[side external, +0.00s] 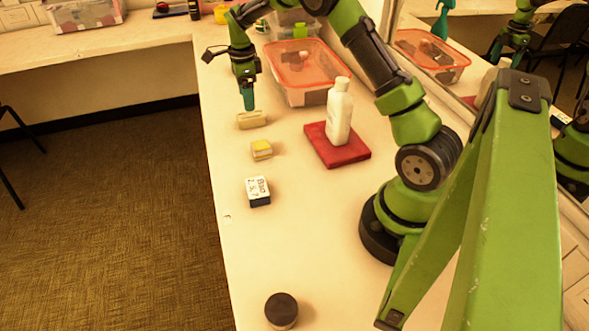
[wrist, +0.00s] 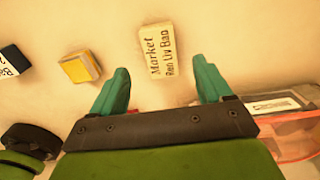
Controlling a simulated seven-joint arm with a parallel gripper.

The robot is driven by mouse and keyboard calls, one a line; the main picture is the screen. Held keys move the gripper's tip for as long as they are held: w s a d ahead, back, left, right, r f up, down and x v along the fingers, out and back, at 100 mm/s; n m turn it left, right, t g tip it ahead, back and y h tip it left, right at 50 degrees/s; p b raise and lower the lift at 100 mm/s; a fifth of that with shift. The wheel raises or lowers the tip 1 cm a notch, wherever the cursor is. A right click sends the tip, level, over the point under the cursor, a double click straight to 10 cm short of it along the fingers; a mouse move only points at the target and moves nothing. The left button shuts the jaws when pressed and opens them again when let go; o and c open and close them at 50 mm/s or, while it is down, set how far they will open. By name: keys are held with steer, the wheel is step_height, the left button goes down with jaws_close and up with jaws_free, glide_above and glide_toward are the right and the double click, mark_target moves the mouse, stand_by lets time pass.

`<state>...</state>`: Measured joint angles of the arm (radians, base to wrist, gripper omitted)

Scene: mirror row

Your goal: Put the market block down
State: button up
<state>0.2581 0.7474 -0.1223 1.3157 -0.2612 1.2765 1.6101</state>
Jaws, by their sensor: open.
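The market block (side external: 251,120) is a pale cream block lying on the white counter in the side view. In the wrist view the market block (wrist: 158,45) shows its lettered face, with "Market" readable on it. My gripper (side external: 249,106) points down just above the block in the side view. In the wrist view the teal fingers of my gripper (wrist: 161,68) are spread apart, with the block showing between and beyond their tips. Whether a finger touches the block cannot be told.
A yellow-topped block (side external: 261,150) and a white-and-dark lettered block (side external: 258,191) lie in a row toward the front. A white bottle (side external: 339,112) stands on a red mat (side external: 318,145). A red-rimmed clear container (side external: 306,97) is behind. A mirror runs along the right.

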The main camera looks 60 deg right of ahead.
mark_target(248, 115)
steer(key=s+a+r+n+t, duration=0.1)
steer(key=s+a+r+n, duration=0.25)
steer(key=r, duration=0.25)
steer(key=s+a+r+n+t+y, duration=0.1)
steer(key=s+a+r+n, duration=0.25)
steer(key=r, duration=0.25)
steer(key=s+a+r+n+t, duration=0.2)
steer(key=s+a+r+n, duration=0.15)
steer(key=a+r, duration=0.2)
steer(key=s+a+n+t, duration=0.1)
steer(key=s+a+n, duration=0.3)
steer(key=s+n, duration=0.2)
steer(key=s+a+n+t+y, duration=0.1)
steer(key=s+a+n+t, duration=0.1)
steer(key=s+n, duration=0.4)
steer(key=s+a, duration=0.1)
steer(key=s, duration=0.2)
steer(key=shift+a+f, duration=0.25)
steer(key=shift+a, duration=0.1)
